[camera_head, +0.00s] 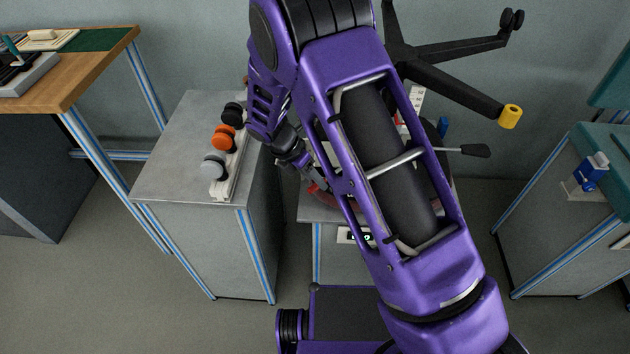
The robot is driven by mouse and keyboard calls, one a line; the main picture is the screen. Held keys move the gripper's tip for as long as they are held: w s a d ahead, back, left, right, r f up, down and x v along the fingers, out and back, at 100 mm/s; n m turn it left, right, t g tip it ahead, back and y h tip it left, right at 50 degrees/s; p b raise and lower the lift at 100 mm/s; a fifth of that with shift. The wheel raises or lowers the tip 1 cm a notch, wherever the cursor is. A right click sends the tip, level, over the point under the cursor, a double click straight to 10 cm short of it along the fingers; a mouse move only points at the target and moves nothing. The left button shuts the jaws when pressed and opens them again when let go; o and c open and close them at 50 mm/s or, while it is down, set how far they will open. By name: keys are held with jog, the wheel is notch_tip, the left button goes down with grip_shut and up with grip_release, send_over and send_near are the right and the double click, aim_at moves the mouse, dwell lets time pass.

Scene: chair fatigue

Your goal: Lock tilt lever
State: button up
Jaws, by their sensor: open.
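A lever with a thin metal rod and a flat black paddle (475,150) sticks out to the right from under the upturned chair base (450,85). It is probably the tilt lever; its inner end is hidden behind my purple arm. My gripper (300,163) shows only in part, small and dark, on the left side of my arm. It is open, and its fingertips are not clear. It is well to the left of the lever and apart from it. The chair's mechanism is mostly hidden by my arm.
A grey cabinet (172,175) on the left bears a rack of black, orange and grey casters (224,137). A yellow piece (510,117) caps one chair leg. A small blue device (591,168) is on the right bench. A wooden table (95,62) stands far left. Open floor lies between.

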jog(key=shift+w+d+f, duration=0.1)
jog(key=shift+d+f, duration=0.2)
jog(key=shift+f, duration=0.2)
grip_shut()
dwell(1.2)
